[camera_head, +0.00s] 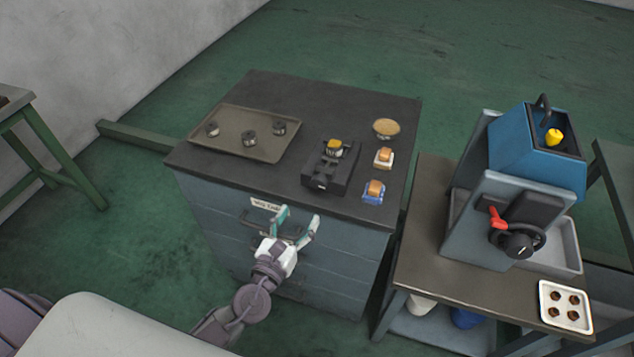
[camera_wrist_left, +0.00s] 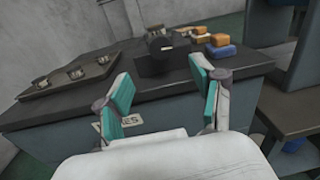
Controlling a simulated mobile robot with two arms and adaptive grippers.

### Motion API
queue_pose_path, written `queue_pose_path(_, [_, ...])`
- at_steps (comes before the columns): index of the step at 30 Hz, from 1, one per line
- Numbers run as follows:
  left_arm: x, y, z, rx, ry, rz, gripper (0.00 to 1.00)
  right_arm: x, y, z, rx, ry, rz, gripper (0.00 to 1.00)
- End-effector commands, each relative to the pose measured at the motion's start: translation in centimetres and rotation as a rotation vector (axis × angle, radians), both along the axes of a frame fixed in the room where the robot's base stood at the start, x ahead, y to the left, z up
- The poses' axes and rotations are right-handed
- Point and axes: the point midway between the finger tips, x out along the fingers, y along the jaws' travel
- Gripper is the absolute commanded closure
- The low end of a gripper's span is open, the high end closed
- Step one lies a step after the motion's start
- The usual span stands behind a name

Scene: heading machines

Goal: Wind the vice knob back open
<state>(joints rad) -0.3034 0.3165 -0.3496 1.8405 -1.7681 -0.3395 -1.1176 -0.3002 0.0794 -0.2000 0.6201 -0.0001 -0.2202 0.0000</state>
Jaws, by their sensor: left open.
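The dark vice (camera_head: 342,172) stands near the front edge of the cabinet top, with a yellow-topped dark piece (camera_head: 334,147) at its upper end. Its round black knob (camera_head: 320,184) faces the front and carries a pale mark. In the left wrist view the vice (camera_wrist_left: 150,66) and its knob (camera_wrist_left: 158,46) show ahead, beyond the fingertips. My left gripper (camera_head: 299,216) is open and empty, in front of the cabinet and apart from the knob. Its teal-padded fingers (camera_wrist_left: 161,82) stand wide apart in the wrist view. My right gripper is not in view.
A tray (camera_head: 237,147) with dark round parts lies left of the vice. A blue machine (camera_head: 510,205) with a black handwheel stands on the right bench.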

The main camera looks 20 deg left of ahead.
Motion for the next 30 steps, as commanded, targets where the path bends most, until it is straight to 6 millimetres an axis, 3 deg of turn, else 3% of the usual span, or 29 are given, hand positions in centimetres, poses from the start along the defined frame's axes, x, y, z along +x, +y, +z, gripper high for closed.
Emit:
queue_pose_path(9, [7.0,-0.7,0.2,-0.003,-0.001,0.000,0.33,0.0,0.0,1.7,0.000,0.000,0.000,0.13])
queue_pose_path(15, [9.8,-1.0,0.1,-0.003,0.000,0.000,0.33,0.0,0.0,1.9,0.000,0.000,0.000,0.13])
queue_pose_path(28, [10.8,-1.1,-0.1,-0.004,0.002,0.000,0.33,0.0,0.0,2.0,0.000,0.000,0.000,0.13])
queue_pose_path(30, [10.8,-1.1,-0.1,-0.004,0.002,0.000,0.41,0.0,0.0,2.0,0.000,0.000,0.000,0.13])
